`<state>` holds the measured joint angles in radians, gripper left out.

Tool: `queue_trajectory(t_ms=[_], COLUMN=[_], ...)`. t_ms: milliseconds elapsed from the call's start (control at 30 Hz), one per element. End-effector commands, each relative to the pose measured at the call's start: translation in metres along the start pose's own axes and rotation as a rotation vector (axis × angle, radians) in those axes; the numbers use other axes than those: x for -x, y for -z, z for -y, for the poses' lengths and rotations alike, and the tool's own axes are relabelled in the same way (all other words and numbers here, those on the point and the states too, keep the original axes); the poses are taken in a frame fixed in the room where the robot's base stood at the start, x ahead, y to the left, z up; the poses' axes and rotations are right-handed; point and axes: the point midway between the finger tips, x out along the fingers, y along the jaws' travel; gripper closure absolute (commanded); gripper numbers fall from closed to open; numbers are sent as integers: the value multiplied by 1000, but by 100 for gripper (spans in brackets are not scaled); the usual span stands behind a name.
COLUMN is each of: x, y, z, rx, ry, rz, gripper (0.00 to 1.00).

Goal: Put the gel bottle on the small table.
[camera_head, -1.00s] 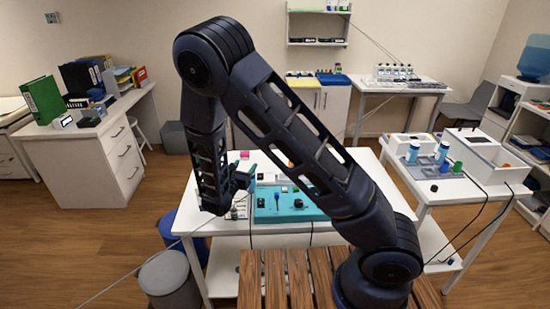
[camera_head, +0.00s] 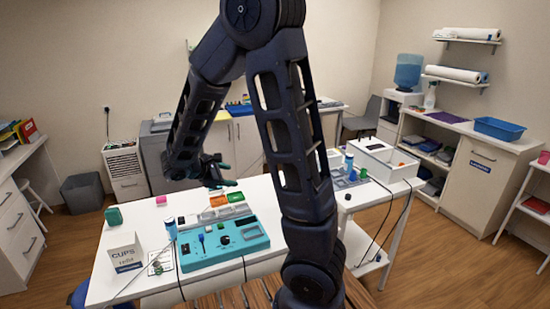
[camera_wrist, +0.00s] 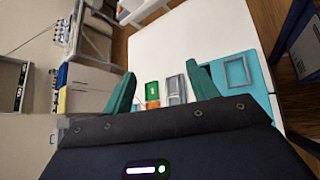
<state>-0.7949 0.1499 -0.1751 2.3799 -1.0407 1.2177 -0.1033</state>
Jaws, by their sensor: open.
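No bottle can be surely told as the gel bottle. A blue-capped bottle (camera_head: 171,229) stands on the white table beside the teal device, and another blue bottle (camera_head: 348,162) stands on the side table at right. Which table is the small one is not clear; the side table (camera_head: 402,187) is the smaller of these two. My gripper (camera_head: 232,175) is above the back of the white table (camera_head: 115,232), apart from both bottles. In the wrist view its green fingers (camera_wrist: 161,86) are spread with nothing between them.
The teal device (camera_head: 225,243) and small coloured trays (camera_head: 219,201) fill the middle of the white table. A cups box (camera_head: 125,254) and a green block (camera_head: 113,216) are at its left. Cables hang between the tables.

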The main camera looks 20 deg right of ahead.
Motion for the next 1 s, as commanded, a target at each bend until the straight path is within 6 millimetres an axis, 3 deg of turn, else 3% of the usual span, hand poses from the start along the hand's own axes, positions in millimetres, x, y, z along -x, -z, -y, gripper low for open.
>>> queue_trajectory(t_ms=[100, 433, 1000], x=[-8, -13, 25], y=[-34, -107, -194], z=[10, 47, 101], rx=[-136, -506, -1181], ry=[114, 387, 699], rz=[-54, -204, -488], gripper=[42, 42, 42])
